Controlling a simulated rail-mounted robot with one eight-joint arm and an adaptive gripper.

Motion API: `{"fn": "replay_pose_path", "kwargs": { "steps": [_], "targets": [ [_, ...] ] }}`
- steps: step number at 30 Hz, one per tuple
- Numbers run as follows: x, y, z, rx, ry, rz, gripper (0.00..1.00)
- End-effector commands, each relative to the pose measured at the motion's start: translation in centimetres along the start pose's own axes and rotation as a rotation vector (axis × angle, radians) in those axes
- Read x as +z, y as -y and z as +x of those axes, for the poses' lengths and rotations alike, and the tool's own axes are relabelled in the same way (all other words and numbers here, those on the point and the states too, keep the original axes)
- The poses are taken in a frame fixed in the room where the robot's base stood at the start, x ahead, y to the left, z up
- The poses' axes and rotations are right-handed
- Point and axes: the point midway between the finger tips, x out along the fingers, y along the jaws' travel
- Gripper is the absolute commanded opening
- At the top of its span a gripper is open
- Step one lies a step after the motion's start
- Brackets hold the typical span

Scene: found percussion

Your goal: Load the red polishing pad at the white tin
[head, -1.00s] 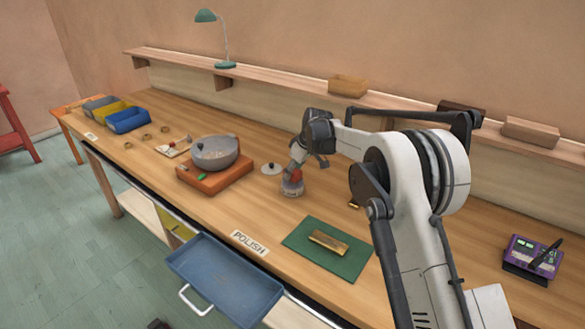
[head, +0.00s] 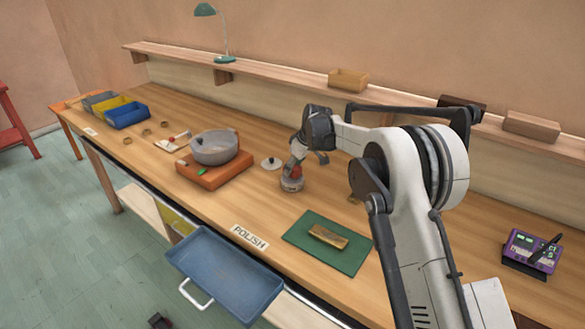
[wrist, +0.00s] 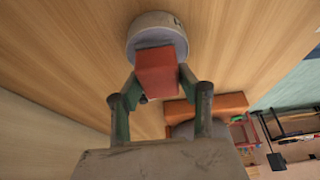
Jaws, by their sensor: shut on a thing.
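The red polishing pad (wrist: 157,72) is a block held between the two fingers of my gripper (wrist: 158,77) in the wrist view. The round white tin (wrist: 157,22) is right at the pad's far end. The pad's end overlaps the tin's opening in the picture, and I cannot tell how far it reaches in. In the head view, the tin (head: 291,185) stands on the bench below my gripper (head: 296,168), with a bit of red showing between them. A pale lid with a dark knob (head: 271,163) lies on the bench left of the tin.
A grey pot (head: 215,149) stands on an orange board (head: 205,185) to the left. A brass block (head: 328,236) lies on a green mat (head: 345,258) in front. The blue drawer (head: 225,275) is open. A purple device (head: 530,252) is at right.

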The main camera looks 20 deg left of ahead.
Motion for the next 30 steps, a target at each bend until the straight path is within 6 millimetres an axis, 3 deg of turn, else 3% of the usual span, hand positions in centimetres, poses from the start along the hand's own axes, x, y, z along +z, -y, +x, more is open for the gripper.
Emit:
{"fn": "replay_pose_path", "kwargs": {
  "steps": [30],
  "targets": [
    [0.27, 0.00, 0.65, 0.000, 0.000, 0.000, 0.14]
  ]
}}
